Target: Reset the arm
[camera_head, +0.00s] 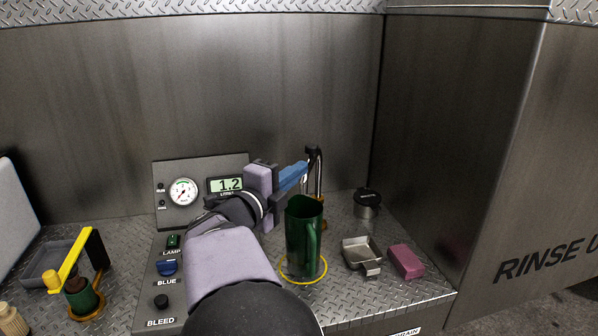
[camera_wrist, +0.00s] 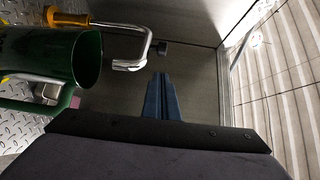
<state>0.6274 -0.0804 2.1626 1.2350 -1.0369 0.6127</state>
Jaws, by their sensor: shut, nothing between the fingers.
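My gripper (camera_head: 294,176) is in the middle of the head view, raised above the bench in front of the back wall. Its blue fingers are together with nothing between them. They also show in the wrist view (camera_wrist: 161,97), pointing toward a bare metal wall. A green jug (camera_head: 303,236) stands upright inside a yellow ring (camera_head: 292,279), just right of and below the fingers. A bent metal spout (camera_head: 318,172) rises behind the jug, close to the fingertips. In the wrist view the jug (camera_wrist: 86,62) and the spout (camera_wrist: 146,48) are left of the fingers, apart from them.
A panel with a gauge (camera_head: 183,191) and a display reading 1.2 (camera_head: 226,185) stands behind my arm. A metal tray (camera_head: 361,253), a pink block (camera_head: 406,262) and a dark-lidded pot (camera_head: 367,204) sit at right. A yellow-handled valve (camera_head: 68,262) is at left.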

